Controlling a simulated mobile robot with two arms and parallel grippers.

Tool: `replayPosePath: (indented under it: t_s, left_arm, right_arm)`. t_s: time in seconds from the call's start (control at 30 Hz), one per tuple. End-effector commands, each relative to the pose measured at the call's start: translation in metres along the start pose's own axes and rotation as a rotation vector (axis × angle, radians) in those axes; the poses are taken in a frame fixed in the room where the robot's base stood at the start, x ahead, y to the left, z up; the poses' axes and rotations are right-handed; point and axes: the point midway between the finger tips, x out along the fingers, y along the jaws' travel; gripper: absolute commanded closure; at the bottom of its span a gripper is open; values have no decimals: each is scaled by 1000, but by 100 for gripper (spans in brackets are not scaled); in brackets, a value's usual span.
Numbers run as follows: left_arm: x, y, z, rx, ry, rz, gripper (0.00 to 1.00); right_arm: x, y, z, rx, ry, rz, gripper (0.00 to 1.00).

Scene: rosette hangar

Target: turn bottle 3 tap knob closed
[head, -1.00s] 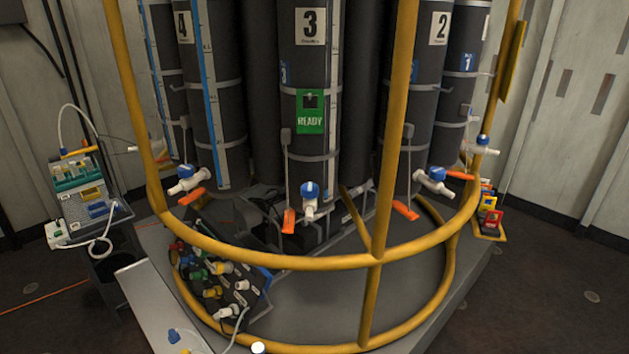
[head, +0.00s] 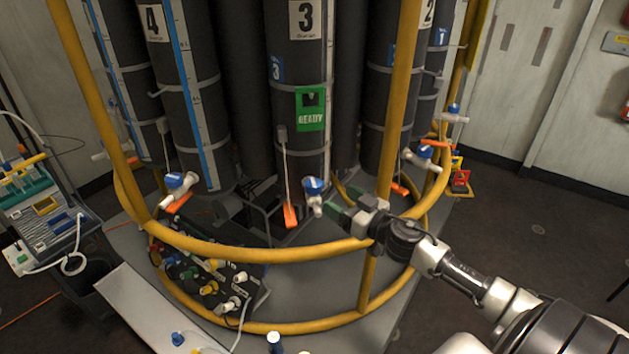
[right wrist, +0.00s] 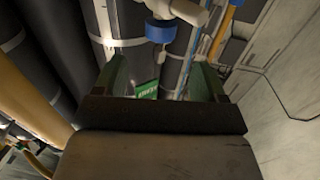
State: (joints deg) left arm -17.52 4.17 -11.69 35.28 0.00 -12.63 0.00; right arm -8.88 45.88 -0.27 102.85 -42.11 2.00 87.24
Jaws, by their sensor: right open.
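Bottle 3 (head: 303,90) is a tall dark cylinder with a white "3" label and a green READY tag (head: 310,109). Its tap has a blue knob (head: 313,186) on a white body (head: 314,205) low at its front. My right gripper (head: 338,205) is open and empty just right of this tap, its green-tipped fingers pointing at it. In the right wrist view a blue knob (right wrist: 160,31) on a white tap lies beyond the fingers, between their lines; it appears apart from them. My left gripper is not in view.
A yellow guard rail (head: 270,254) curves in front of the bottles, with a yellow upright (head: 396,120) close to my right gripper. An orange tag (head: 291,216) hangs left of the tap. A panel of colored connectors (head: 205,277) sits low inside the rail.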

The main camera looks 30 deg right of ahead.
Motion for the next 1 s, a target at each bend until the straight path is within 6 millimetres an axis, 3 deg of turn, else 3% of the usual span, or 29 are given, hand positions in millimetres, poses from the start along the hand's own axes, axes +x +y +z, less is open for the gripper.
replayPosePath:
  t_s: [0.5,0.7,1.0]
  left_arm:
    - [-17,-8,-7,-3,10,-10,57]
    - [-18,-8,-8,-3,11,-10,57]
    - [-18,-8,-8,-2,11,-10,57]
  right_arm:
    - [81,1,-1,1,2,4,29]
    - [92,1,0,0,-1,3,29]
    - [93,1,1,0,-1,2,32]
